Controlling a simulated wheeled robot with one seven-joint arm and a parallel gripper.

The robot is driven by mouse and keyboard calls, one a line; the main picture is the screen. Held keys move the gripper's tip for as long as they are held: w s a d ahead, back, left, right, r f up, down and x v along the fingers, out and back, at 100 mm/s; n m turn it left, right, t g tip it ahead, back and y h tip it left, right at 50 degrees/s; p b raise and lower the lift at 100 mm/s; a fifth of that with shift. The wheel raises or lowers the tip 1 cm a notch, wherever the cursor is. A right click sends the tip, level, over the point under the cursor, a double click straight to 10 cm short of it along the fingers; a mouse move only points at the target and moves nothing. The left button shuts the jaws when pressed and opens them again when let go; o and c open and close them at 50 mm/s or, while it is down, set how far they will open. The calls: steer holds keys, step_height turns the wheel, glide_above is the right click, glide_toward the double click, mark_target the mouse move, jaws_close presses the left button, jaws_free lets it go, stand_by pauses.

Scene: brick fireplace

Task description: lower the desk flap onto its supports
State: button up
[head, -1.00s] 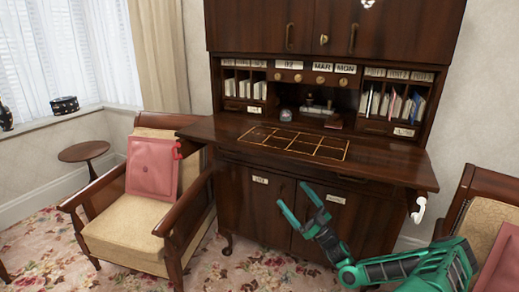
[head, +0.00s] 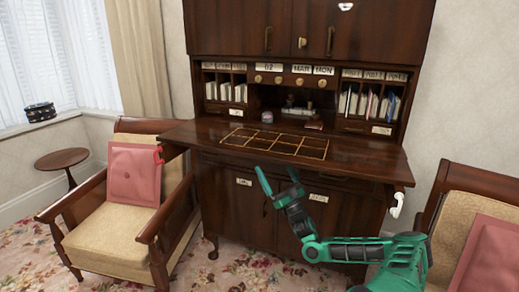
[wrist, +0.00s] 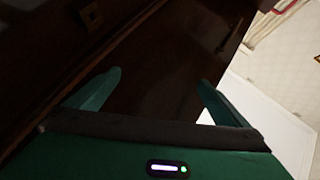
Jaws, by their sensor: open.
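The desk flap (head: 365,160) is a dark wood panel that lies out flat from the desk, with a gold-lined grid on its top. In the wrist view dark wood (wrist: 150,65) fills the space between the open fingers (wrist: 150,90).
An armchair with a pink cushion (head: 133,175) stands close on the left, another (head: 485,255) on the right. Cabinet doors (head: 235,205) are below the flap. Pigeonholes with papers (head: 368,103) are behind it. A small round table (head: 62,159) stands far left.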

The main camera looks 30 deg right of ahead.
steer(key=shift+w+r, duration=0.15)
stand_by(0.7)
steer(key=v, duration=1)
